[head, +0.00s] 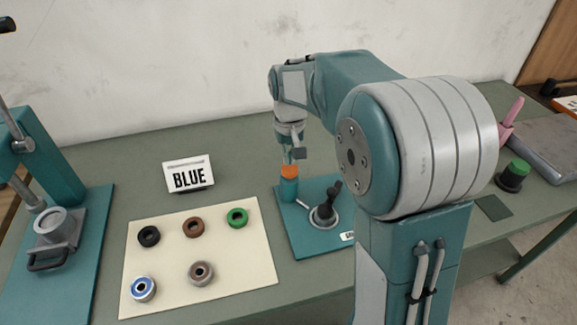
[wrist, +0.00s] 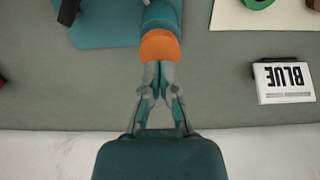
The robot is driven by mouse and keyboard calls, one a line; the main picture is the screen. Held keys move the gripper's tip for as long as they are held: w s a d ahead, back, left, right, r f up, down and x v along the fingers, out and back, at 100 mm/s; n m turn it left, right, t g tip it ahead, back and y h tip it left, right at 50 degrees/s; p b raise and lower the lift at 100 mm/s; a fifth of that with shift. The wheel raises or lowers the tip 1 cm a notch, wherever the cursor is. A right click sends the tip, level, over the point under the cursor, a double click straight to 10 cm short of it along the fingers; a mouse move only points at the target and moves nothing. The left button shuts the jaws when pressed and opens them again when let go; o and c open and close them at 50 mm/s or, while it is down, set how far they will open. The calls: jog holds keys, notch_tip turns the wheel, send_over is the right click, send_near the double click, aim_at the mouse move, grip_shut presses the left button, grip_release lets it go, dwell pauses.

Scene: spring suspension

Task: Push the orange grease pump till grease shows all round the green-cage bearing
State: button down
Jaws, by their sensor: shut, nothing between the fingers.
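The orange grease pump (head: 289,171) is a round orange cap on a teal cylinder, standing on a teal base plate. It also shows in the wrist view (wrist: 160,47). My gripper (head: 291,155) is shut and empty, pointing down. Its fingertips (wrist: 159,70) are right at the orange cap; I cannot tell whether they touch it. A black packer with a handle and pale-rimmed base (head: 322,218) stands on the same plate. A green ring-shaped bearing (head: 237,217) lies on the cream mat, apart from the packer. No grease is discernible at this size.
The cream mat (head: 240,270) also holds black, brown, blue-white and grey-brown rings. A BLUE sign (head: 189,176) stands behind it. A teal press (head: 50,235) is at left. A green-topped black pot (head: 513,176) stands at right. My arm covers part of the bench.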

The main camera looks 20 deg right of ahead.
aim_at(289, 167)
jog(key=shift+f, duration=1.4)
jog(key=shift+r, duration=4.35)
